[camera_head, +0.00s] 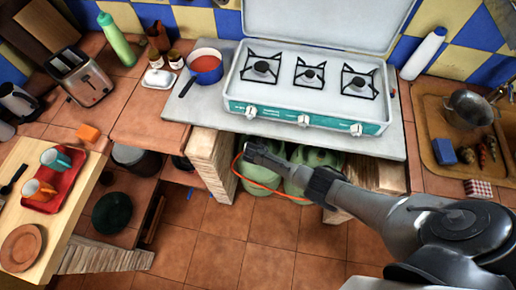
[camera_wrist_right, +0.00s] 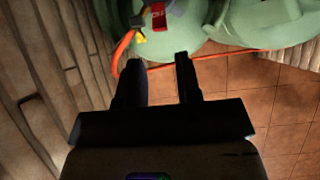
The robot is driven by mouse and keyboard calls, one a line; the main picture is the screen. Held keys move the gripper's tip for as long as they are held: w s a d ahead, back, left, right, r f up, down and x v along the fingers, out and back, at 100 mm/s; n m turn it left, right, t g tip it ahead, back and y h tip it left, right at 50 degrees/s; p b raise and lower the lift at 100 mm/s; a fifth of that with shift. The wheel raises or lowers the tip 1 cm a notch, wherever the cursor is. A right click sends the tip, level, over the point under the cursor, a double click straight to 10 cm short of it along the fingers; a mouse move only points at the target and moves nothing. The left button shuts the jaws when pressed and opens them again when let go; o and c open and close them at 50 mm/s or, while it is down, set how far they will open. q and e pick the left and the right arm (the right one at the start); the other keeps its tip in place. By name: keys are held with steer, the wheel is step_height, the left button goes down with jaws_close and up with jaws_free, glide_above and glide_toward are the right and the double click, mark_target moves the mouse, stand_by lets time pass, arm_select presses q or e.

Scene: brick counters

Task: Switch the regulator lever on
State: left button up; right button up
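Pale green gas bottles (camera_head: 318,168) stand under the stove counter, and they fill the top of the right wrist view (camera_wrist_right: 262,25). In that view a regulator (camera_wrist_right: 137,22) with a red labelled part (camera_wrist_right: 158,15) and a small yellow part (camera_wrist_right: 140,38) shows at the top edge, partly cut off. I cannot tell which part is the lever. My right gripper (camera_wrist_right: 160,70) is open and empty, with the regulator beyond its fingertips and a gap visible between. In the head view the right gripper (camera_head: 254,152) is at the counter's front edge. My left gripper is not in view.
An orange hose (camera_wrist_right: 210,57) runs from the regulator across the bottles. A brick pillar (camera_head: 212,165) stands left of the opening. Above is the counter with the white gas stove (camera_head: 305,85) and a blue pot (camera_head: 206,66). The tiled floor in front is clear.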

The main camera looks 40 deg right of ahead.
stand_by(0.3)
steer(key=s+a+r+m+y, duration=0.2)
steer(key=s+a+m, duration=0.3)
steer(key=s+m, duration=0.15)
steer(key=s+a+r+m+y, duration=0.1)
steer(key=s+a+r+m, duration=0.2)
steer(key=s+a+m, duration=0.4)
steer(key=s+d+r+m+y, duration=0.1)
steer(key=s+r+m+y, duration=0.1)
steer(key=s+r+m, duration=1.2)
steer(key=s+r+n+p, duration=0.2)
steer(key=r+p, duration=1.1)
steer(key=r, duration=0.2)
steer(key=s+r+n+p, duration=0.1)
steer(key=s+r+p, duration=0.2)
steer(key=r+p, duration=1.1)
steer(key=shift+d+r+n, duration=0.15)
steer(key=shift+r+n, duration=0.2)
steer(key=shift+r, duration=0.35)
